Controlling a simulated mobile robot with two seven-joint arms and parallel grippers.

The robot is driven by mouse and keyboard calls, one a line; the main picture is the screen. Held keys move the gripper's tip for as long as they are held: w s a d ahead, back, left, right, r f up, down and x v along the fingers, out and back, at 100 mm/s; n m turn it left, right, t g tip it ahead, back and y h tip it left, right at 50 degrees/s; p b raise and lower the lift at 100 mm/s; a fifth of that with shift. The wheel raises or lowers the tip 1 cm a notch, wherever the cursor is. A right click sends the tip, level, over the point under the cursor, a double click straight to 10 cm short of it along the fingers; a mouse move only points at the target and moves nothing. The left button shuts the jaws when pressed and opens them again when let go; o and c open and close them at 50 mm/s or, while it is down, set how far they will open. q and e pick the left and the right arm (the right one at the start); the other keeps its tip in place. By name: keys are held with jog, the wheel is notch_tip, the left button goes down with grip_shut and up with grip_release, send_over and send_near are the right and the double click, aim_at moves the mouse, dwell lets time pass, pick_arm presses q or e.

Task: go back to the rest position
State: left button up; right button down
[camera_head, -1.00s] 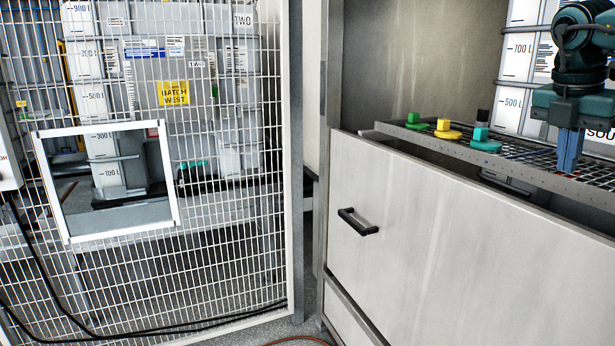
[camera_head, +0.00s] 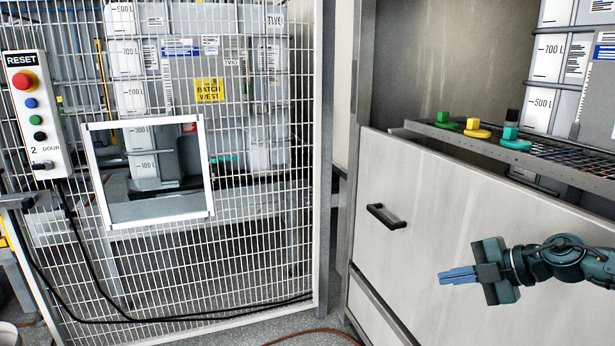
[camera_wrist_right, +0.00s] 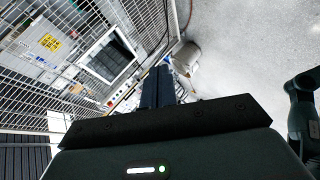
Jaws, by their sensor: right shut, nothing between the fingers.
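My right gripper (camera_head: 457,275) shows at the lower right of the head view, in front of the pale panel of the machine. Its blue fingers are shut together with nothing between them, and they point left. In the right wrist view the shut fingers (camera_wrist_right: 158,88) point toward the mesh fence and the floor. My left gripper is in neither view.
A mesh fence (camera_head: 260,225) with a framed opening (camera_head: 150,217) stands at left. A RESET button box (camera_head: 35,115) hangs before it. The machine's panel (camera_head: 450,220) has a black handle (camera_head: 386,216). Colored pieces (camera_head: 477,128) stand on the rack above. A bucket (camera_wrist_right: 187,55) stands on open floor.

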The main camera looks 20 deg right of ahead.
jog(key=s+a+f+m+t+h, duration=0.2)
jog(key=s+a+f+m+h, duration=0.2)
jog(key=f+m, duration=0.35)
jog(key=s+a+f+m+t+h, duration=0.2)
jog(key=s+a+f+m+h, duration=0.15)
jog(key=f+m+h, duration=0.35)
jog(key=s+a+f+m+g+y, duration=0.2)
jog(key=s+a+g, duration=0.3)
jog(key=s+a, duration=0.25)
jog(key=s+a+f+m+g+y, duration=0.2)
jog(key=s+a+f+g, duration=0.15)
jog(key=s+a, duration=0.4)
pick_arm(q)
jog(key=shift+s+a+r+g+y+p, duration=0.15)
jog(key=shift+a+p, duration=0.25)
jog(key=shift+p, duration=0.45)
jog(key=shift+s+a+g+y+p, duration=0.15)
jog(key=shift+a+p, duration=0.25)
jog(key=shift+p, duration=0.4)
pick_arm(e)
jog(key=w+a+f+t+y, duration=0.2)
jog(key=w+a+t+y, duration=0.1)
jog(key=t, duration=0.3)
jog(key=shift+w+a+f+n, duration=0.3)
jog(key=shift+w+a+n, duration=0.05)
jog(key=shift+w+a, duration=0.35)
